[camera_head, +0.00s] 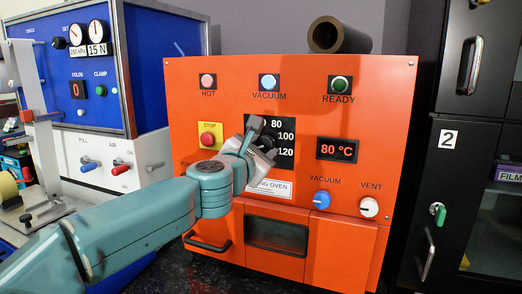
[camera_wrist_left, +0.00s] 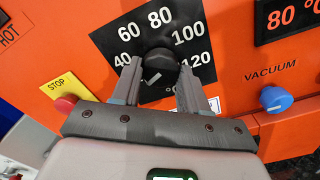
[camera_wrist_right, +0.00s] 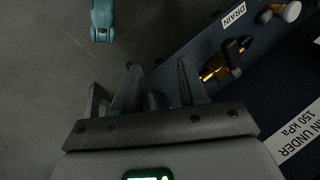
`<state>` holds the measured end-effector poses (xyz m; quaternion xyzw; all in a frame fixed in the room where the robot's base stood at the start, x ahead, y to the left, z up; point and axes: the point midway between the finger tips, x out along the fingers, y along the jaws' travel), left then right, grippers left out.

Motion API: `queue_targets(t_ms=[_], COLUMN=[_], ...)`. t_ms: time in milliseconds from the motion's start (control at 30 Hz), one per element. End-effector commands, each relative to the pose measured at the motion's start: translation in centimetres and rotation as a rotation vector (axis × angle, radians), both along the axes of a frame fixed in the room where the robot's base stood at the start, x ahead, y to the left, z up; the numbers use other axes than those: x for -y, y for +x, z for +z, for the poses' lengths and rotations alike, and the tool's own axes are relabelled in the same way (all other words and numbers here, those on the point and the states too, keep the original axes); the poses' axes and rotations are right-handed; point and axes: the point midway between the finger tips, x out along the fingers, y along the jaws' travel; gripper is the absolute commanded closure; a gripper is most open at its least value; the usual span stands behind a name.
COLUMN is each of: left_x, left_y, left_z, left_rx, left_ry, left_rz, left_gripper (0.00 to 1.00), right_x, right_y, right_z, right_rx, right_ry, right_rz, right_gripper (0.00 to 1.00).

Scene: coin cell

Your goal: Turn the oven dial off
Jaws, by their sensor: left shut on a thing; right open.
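The oven (camera_head: 205,90) is an orange box with a black dial plate marked 40 to 120 (camera_wrist_left: 193,45). The black oven dial (camera_wrist_left: 160,66) sits in the middle of that plate, with a pale pointer mark on its face. My left gripper (camera_wrist_left: 155,82) is shut on the dial, with one finger at each side of it. In the head view this gripper (camera_head: 255,138) hides part of the dial and the left part of the plate. The orange display (camera_head: 338,149) reads 80 °C. My right gripper (camera_wrist_right: 160,90) is open and empty, away from the oven.
A red stop button (camera_head: 207,140) is left of the dial. A blue vacuum knob (camera_head: 321,199) and a white vent knob (camera_head: 369,207) are lower right. In the right wrist view, a dark panel with a drain label (camera_wrist_right: 233,15) and a brass valve (camera_wrist_right: 222,68) are close by.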

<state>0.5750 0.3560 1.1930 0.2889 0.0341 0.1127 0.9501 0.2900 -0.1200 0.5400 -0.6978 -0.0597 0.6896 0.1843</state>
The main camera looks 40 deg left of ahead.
Motion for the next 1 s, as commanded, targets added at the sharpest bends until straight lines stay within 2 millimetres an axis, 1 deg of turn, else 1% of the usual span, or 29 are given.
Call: queue_targets(t_ms=[400, 433, 467, 500, 833, 933, 1000], left_x=[0.0, 0.0, 0.0, 0.0, 0.1, 0.3, 0.6], left_y=[0.0, 0.0, 0.0, 0.0, -0.2, -1.2, -2.5], left_z=[-0.1, -0.1, -0.1, -0.1, 0.0, 0.0, 0.0], left_rx=[0.0, 0.0, 0.0, -0.001, 0.002, 0.002, 0.004], left_ry=[-0.01, -0.01, -0.01, -0.009, -0.008, -0.008, -0.008], left_rz=[-0.001, -0.001, -0.001, -0.001, 0.0, -0.001, -0.001], left_gripper=[0.87, 0.53, 0.43, 0.31, 0.31, 0.31, 0.31], right_x=[0.0, 0.0, 0.0, 0.0, 0.0, 0.0, 0.0], right_y=[0.0, 0.0, 0.0, 0.0, 0.0, 0.0, 0.0], right_z=[0.0, 0.0, 0.0, 0.0, -0.1, -0.1, -0.3], right_rx=[0.0, 0.0, 0.0, 0.0, 0.0, 0.0, 0.0], right_ry=[0.0, 0.0, 0.0, 0.0, 0.0, 0.0, 0.0], right_rz=[0.0, 0.0, 0.0, 0.0, 0.0, 0.0, 0.0], right_gripper=[0.57, 0.57, 0.57, 0.57, 0.57, 0.57, 0.57])
